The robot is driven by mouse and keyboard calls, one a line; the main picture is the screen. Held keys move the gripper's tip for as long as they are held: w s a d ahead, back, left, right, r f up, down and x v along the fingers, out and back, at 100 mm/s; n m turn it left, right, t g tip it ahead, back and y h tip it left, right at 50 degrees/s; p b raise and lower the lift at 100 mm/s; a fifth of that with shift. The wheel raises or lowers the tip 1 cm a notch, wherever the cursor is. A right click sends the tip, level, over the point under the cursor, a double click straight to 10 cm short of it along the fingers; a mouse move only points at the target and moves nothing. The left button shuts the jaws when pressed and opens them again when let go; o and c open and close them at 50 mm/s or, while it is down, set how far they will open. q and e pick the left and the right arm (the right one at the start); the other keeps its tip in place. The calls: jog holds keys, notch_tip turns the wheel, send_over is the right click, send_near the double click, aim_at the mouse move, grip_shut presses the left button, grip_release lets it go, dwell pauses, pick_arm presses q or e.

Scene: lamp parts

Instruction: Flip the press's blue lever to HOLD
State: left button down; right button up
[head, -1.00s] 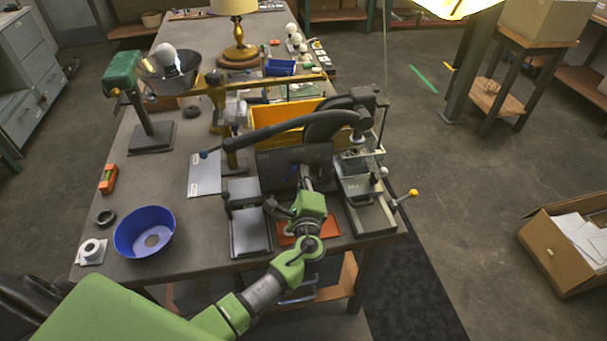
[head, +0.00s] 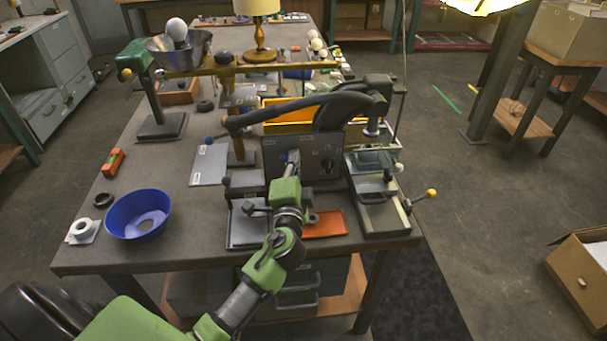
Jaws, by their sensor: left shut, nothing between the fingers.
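The press is on the bench, with a dark upright panel (head: 325,158) bearing small markings and a round dark knob. My left gripper (head: 291,162) is shut at the left part of this panel, its fingertips at or very near the panel face. A small bluish patch shows at the fingertips; I cannot tell whether it is the blue lever, and the lever's position is not readable. A separate blue ball knob (head: 209,140) is on a thin rod left of the press. My right gripper is not in view.
A curved dark arm (head: 270,115) spans above the panel. A yellow-knobbed handle (head: 430,193) sticks out at right. An orange tray (head: 325,224) and a grey plate (head: 246,232) lie in front.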

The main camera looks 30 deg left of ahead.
pick_arm(q)
jog(key=shift+s+a+n+b, duration=0.35)
jog(key=shift+a+n+b, duration=0.1)
jog(key=shift+n+b, duration=0.3)
jog(key=shift+s+a+n+b, duration=0.3)
jog(key=shift+a+n+b, duration=0.15)
jog(key=shift+n+b, duration=0.25)
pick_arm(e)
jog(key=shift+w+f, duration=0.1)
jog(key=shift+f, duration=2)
pick_arm(q)
jog(key=shift+y, duration=0.3)
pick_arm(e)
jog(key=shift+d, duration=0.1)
